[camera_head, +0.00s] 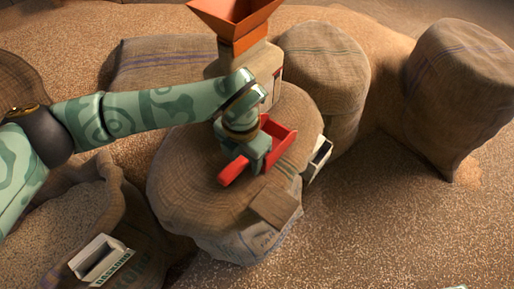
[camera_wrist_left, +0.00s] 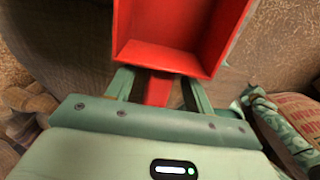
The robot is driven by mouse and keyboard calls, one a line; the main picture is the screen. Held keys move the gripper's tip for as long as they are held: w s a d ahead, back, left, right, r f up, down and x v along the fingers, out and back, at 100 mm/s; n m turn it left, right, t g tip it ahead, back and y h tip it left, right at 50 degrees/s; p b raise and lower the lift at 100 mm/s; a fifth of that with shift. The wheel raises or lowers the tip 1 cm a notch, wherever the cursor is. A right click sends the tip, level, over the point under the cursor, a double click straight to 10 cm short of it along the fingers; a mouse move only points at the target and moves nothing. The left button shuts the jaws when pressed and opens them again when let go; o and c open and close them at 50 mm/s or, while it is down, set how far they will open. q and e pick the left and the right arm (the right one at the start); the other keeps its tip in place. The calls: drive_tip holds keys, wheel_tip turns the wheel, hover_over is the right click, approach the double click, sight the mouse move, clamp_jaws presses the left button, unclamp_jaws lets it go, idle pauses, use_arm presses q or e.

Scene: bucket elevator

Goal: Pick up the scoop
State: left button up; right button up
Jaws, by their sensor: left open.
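The red scoop (camera_head: 280,143) lies on top of the middle burlap sack (camera_head: 190,165), its open pan to the upper right and its handle (camera_head: 233,171) to the lower left. My left gripper (camera_head: 258,160) is down over the scoop and hides the part between pan and handle. In the left wrist view the scoop's pan (camera_wrist_left: 168,30) is beyond the fingers. The red handle passes between the two open fingers of the left gripper (camera_wrist_left: 158,88), with gaps visible on both sides.
An orange hopper (camera_head: 238,15) stands behind the scoop. Full sacks stand at the back (camera_head: 325,70) and right (camera_head: 460,85). A flat brown piece (camera_head: 275,206) lies on the middle sack's front edge. An open grain sack (camera_head: 60,225) with a white box (camera_head: 98,258) is at lower left.

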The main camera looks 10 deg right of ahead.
use_arm(q)
wheel_tip(320, 180, down, 2)
drive_tip(key=shift+w+f, duration=0.1)
drive_tip(key=shift+f, duration=0.1)
drive_tip(key=shift+r, duration=0.15)
use_arm(e)
drive_tip(key=shift+d+f, duration=0.35)
drive_tip(key=shift+d, duration=0.05)
use_arm(q)
clamp_jaws()
